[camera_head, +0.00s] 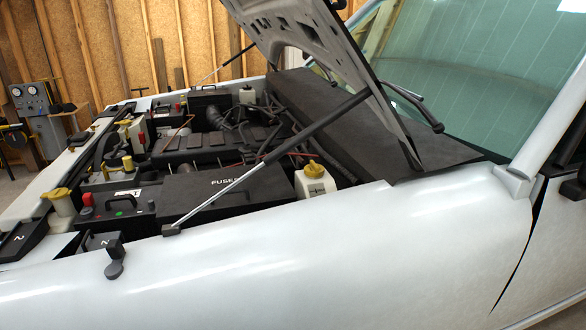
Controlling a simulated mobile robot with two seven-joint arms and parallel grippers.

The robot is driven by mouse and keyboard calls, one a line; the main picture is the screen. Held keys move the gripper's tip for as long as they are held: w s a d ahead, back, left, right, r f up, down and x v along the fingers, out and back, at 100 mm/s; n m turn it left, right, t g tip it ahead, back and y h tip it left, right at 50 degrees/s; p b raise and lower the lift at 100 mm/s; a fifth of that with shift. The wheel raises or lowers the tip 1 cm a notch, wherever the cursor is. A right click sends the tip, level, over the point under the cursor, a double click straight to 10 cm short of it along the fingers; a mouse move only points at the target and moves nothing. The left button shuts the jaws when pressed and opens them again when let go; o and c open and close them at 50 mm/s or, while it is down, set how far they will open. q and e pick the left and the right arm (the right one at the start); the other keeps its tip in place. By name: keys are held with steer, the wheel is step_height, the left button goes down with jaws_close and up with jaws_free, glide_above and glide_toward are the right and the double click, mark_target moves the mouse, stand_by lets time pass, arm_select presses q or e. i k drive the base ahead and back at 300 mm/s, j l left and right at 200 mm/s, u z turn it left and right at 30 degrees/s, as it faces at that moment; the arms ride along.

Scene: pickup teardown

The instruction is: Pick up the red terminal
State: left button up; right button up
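A red terminal cap (87,200) sits on the left end of a black battery (125,208) at the near left of the open engine bay. A second small red part (142,138) stands farther back, beside a white container. I cannot tell from this view which red part is the named terminal. Neither of my grippers can be made out in the head view, and nothing is seen touching the red parts.
A black fuse box (222,190) lies right of the battery. A prop strut (270,160) slants above it to the raised hood (310,40). A yellow-capped white reservoir (315,183) stands farther right. The broad white fender (300,260) fills the front. Black parts (22,238) lie at the left edge.

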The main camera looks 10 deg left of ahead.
mark_target(88, 199)
steer(key=u, duration=1)
